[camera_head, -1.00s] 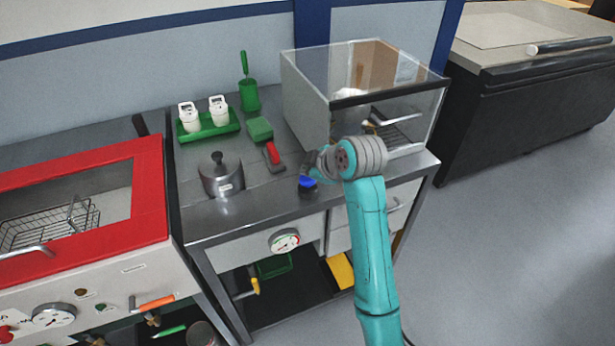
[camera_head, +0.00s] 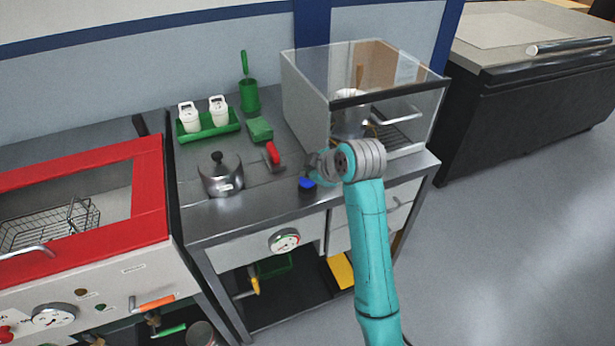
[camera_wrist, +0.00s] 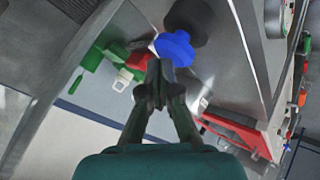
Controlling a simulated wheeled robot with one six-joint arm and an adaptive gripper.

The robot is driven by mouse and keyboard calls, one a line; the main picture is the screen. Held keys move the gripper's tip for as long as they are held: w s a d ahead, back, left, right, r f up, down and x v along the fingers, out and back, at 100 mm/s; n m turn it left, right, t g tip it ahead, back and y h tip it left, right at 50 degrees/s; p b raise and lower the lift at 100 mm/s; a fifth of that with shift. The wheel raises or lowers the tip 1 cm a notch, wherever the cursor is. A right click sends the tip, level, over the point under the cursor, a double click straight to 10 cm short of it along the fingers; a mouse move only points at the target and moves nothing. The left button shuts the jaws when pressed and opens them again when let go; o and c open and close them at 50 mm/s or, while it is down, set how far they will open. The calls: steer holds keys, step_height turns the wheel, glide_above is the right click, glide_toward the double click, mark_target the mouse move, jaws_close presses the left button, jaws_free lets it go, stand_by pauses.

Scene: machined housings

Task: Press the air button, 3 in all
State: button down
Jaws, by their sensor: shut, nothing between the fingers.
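The air button appears to be the round blue cap (camera_head: 307,183) at the front edge of the steel worktop. In the wrist view the blue cap (camera_wrist: 176,48) sits on a round black base (camera_wrist: 189,20). My gripper (camera_head: 315,172) is just above and beside the cap in the head view. In the wrist view my gripper (camera_wrist: 160,74) has its fingers together and empty, with the tips just short of the cap in the picture. I cannot tell whether the tips touch the cap or whether it is pressed down.
A red-handled tool (camera_head: 272,156), a green block (camera_head: 260,130) and a lidded steel pot (camera_head: 221,178) stand left of my gripper. A clear-sided case (camera_head: 305,100) stands behind it. A red-framed machine (camera_head: 150,185) is at the left. A pressure gauge (camera_head: 285,241) is on the front panel below.

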steer(key=shift+f, duration=0.4)
stand_by(0.3)
steer(key=shift+r, duration=1.2)
steer(key=shift+r, duration=0.1)
steer(key=shift+r, duration=2.4)
steer(key=shift+r, duration=0.1)
step_height(320, 180, up, 4)
steer(key=shift+f, duration=0.2)
